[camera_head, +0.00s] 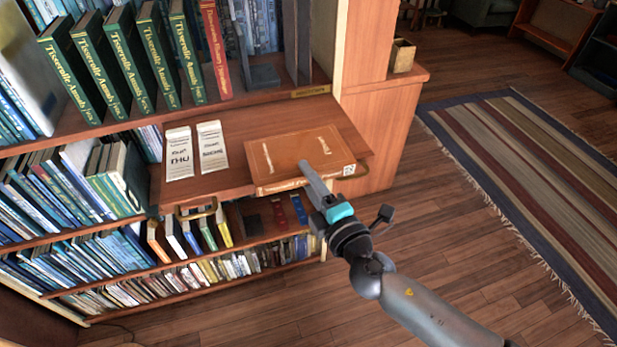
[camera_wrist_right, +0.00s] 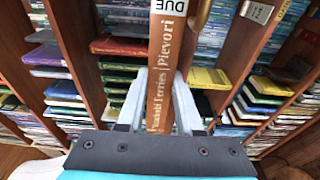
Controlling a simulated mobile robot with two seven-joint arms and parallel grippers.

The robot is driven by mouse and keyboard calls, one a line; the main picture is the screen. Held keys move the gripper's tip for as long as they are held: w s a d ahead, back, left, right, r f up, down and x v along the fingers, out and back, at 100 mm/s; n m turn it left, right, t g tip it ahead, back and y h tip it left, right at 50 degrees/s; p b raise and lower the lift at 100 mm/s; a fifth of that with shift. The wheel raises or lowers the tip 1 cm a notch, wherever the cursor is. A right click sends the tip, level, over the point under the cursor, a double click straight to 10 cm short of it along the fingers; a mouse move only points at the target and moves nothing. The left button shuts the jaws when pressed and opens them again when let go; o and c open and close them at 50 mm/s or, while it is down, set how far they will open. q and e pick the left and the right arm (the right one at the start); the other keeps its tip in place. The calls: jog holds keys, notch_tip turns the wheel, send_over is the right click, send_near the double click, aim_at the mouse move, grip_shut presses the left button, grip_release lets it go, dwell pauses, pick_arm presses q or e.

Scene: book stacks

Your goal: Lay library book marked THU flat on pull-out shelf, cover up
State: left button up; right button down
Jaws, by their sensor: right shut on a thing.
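A brown book (camera_head: 290,155) is level at the right end of the wooden pull-out shelf (camera_head: 225,184), its broad face up and its lettered spine toward the front. I cannot tell whether it rests fully on the shelf or sits slightly above it. My right gripper (camera_head: 308,178) is at its front edge, with one finger seen over the top face. In the right wrist view the book's spine (camera_wrist_right: 163,60), with pale lettering and a "DUE" label, is between the fingers of my right gripper (camera_wrist_right: 162,95). My left gripper is not in view.
Two pale printed slips (camera_head: 179,154) (camera_head: 212,147) lie on the shelf left of the book. Green volumes (camera_head: 125,65) and one red volume (camera_head: 215,50) stand on the shelf above. Packed bookshelves are below. Wooden floor and a striped rug (camera_head: 530,170) are at right.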

jog(key=shift+c, duration=2.4)
grip_release()
jog(key=shift+f, duration=0.15)
jog(key=a+b+v, duration=0.1)
jog(key=v, duration=0.6)
jog(key=shift+s, duration=0.25)
jog(key=shift+c, duration=0.3)
grip_shut()
